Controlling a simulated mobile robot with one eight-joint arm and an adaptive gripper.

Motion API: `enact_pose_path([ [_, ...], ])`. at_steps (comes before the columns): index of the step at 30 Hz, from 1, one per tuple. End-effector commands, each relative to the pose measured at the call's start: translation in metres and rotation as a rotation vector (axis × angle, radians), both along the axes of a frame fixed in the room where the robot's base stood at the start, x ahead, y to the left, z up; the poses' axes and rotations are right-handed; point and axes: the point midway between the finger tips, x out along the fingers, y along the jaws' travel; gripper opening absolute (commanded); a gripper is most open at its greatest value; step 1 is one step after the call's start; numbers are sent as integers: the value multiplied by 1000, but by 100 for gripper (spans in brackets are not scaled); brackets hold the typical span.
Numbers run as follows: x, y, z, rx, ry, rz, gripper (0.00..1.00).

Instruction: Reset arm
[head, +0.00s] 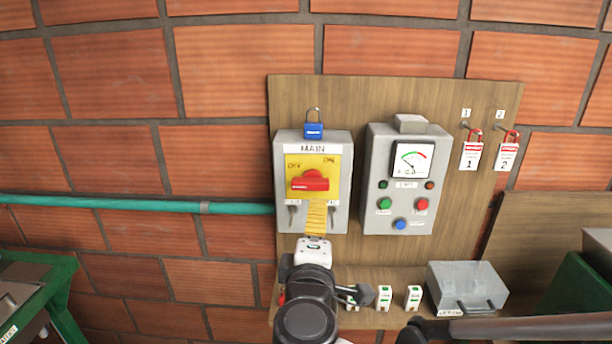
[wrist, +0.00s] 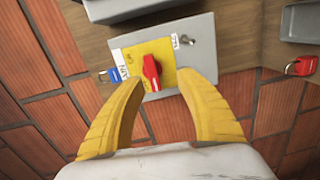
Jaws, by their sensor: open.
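My gripper (head: 316,217) is open and empty, its yellow fingers pointing at the lower part of the grey MAIN switch box (head: 342,190). In the wrist view the spread fingers (wrist: 163,84) stand either side of the lower end of the red rotary handle (wrist: 151,72), with no visible contact. The handle (head: 308,181) lies roughly horizontal on a yellow plate marked OFF and ON in the head view. A blue padlock (head: 313,130) sits at the top of the box; it also shows in the wrist view (wrist: 114,75). The fingers hide part of the box's lower front.
Right of the box is a control panel (head: 376,215) with a gauge and buttons. Two red padlocks with tags, 1 (head: 471,154) and 2 (head: 507,155), hang farther right. A lower shelf holds small white-and-green items (head: 383,298) and a grey box (head: 466,283). A green table (head: 62,290) stands left.

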Motion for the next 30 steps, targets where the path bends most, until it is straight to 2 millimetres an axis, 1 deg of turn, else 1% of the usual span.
enact_pose_path([
  [1, 0, -24, -17, 52, 41, -47, 41],
  [2, -1, -40, -29, 97, 76, -81, 41],
  [3, -5, -64, -46, 169, 128, -134, 41],
  [5, -15, -102, -77, 302, 215, -228, 41],
  [6, -27, -127, -101, 407, 277, -296, 41],
  [7, -38, -143, -118, 489, 321, -345, 41],
  [8, -49, -156, -134, 571, 362, -392, 41],
  [9, -65, -169, -154, 681, 413, -452, 41],
  [10, -77, -176, -168, 762, 447, -491, 41],
  [12, -103, -186, -194, 940, 515, -569, 41],
  [15, -131, -186, -218, 1153, 581, -643, 41],
  [18, -148, -180, -228, 1299, 620, -680, 41],
  [22, -156, -175, -231, 1383, 641, -696, 41],
  [30, -156, -174, -230, 1391, 645, -695, 41],
])
